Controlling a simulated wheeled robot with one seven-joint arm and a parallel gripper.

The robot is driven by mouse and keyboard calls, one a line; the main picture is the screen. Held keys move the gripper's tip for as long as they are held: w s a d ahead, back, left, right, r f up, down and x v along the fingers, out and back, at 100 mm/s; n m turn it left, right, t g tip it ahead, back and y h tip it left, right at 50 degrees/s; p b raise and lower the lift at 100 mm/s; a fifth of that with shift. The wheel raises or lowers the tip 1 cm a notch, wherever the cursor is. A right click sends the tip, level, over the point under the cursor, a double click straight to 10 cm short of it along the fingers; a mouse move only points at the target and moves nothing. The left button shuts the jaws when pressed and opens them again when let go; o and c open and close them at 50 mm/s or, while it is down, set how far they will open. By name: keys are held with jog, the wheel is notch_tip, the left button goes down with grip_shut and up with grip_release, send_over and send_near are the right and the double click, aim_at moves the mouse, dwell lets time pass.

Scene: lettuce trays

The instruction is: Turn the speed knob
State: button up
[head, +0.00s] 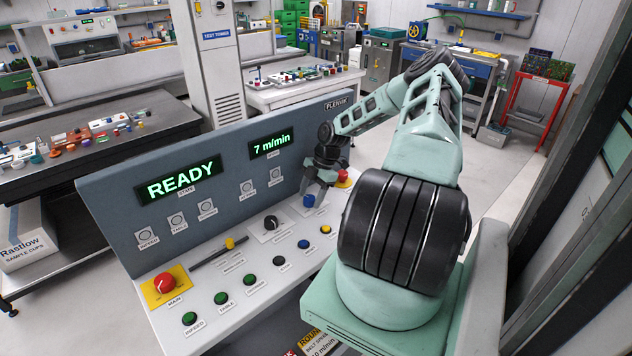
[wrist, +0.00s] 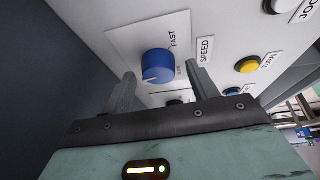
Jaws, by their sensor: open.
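The speed knob is blue and round, on a white plate with a FAST label; it shows in the wrist view (wrist: 157,66) and on the console in the head view (head: 309,201). A small white mark is on its lower edge in the wrist view. My gripper (head: 318,184) is open just above the knob in the head view. In the wrist view my gripper (wrist: 161,77) has one finger on each side of the knob's near side, with gaps showing. I cannot tell whether the fingertips reach around it. The speed display (head: 271,147) reads 7 m/min.
A red stop button (head: 343,178) sits close to the right of my gripper. A black knob (head: 271,223), a yellow-tipped lever (head: 230,243) and several coloured buttons share the console (head: 258,263). The upright panel (head: 115,200) rises behind, with a READY display (head: 181,179).

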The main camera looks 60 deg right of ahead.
jog(key=b+v, duration=0.4)
jog(key=v, duration=1.3)
jog(key=shift+b, duration=0.35)
